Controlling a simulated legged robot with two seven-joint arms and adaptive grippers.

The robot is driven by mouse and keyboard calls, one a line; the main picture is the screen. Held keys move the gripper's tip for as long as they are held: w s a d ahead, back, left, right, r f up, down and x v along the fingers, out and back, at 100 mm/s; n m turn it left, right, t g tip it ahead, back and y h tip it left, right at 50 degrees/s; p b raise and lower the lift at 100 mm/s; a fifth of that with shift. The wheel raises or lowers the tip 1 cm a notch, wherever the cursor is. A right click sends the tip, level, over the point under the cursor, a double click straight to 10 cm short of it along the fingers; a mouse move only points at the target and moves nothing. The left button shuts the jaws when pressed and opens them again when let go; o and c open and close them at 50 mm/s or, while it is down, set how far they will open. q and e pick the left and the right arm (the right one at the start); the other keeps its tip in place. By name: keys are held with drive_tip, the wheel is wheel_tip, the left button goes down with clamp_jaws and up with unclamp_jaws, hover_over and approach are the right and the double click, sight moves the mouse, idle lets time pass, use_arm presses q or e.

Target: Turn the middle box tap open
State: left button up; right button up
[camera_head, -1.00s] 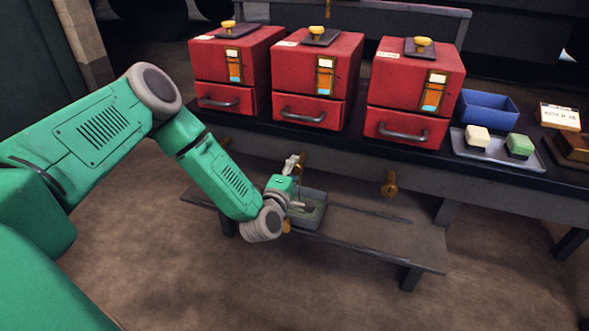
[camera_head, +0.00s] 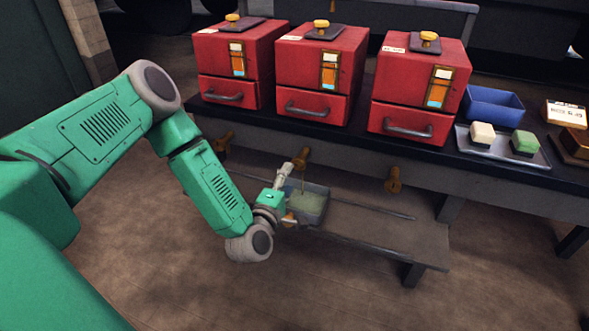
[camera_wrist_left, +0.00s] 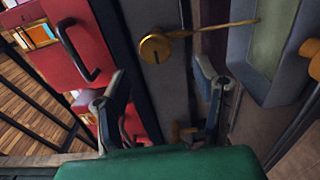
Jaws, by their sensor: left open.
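The middle box tap (camera_head: 302,157) is a brass fitting on the bench front below the middle red box (camera_head: 321,72). In the left wrist view its round face (camera_wrist_left: 154,48) is ahead of the jaws, not gripped. A thin amber streak (camera_wrist_left: 215,27) runs from it toward the tray, like a stream. The streak also shows below the tap in the head view. The grey-blue tray (camera_head: 317,216) under the tap has pale green contents. My left gripper (camera_head: 288,196) is open beside the tray, below the tap; its two fingers (camera_wrist_left: 163,92) are apart and empty.
Two other brass taps, left (camera_head: 223,141) and right (camera_head: 394,181), stick out of the bench front. The tray stands on a low shelf (camera_head: 385,241). A blue bin (camera_head: 492,104) and a tray with two blocks (camera_head: 503,151) are on the bench at right.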

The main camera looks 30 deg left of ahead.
use_arm(q)
drive_tip(key=v, duration=0.5)
drive_tip(key=shift+s, duration=0.15)
drive_tip(key=s+d+f+m+g+h, duration=0.7)
drive_tip(key=s+d+f+m, duration=0.3)
drive_tip(key=d, duration=0.3)
drive_tip(key=s+f+m+g, duration=0.3)
drive_tip(key=s+m+g, duration=0.2)
drive_tip(key=s+m, duration=0.2)
drive_tip(key=s+a+m+g+y, duration=0.2)
drive_tip(key=s+a+m+g, duration=0.3)
drive_tip(key=s, duration=0.4)
wheel_tip(320, 180, up, 15)
drive_tip(key=s+a+p, duration=0.1)
drive_tip(key=p, duration=1.4)
drive_tip(key=shift+y, duration=0.3)
